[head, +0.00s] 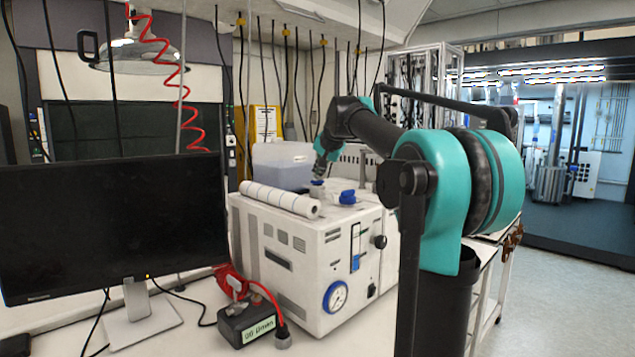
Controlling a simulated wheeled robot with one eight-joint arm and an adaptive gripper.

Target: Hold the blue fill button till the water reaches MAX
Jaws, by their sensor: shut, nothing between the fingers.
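A white box-shaped unit (290,270) stands on the bench in the head view. A narrow upright window (355,240) on its front shows blue in its lower part; a MAX mark is too small to read. A blue cap-like piece (347,197) sits on top of the unit. A smaller blue-topped piece (317,183) stands left of it; I cannot tell which one is the fill button. My gripper (319,177) is shut and empty, pointing down right over the smaller piece. Whether it touches or presses it is not clear.
A white roll (280,199) lies along the unit's top left edge. A translucent tub (283,165) stands behind. A blue-rimmed dial (336,296) and a black knob (380,241) are on the unit. A monitor (110,225) and a black box with red cable (247,322) are at left.

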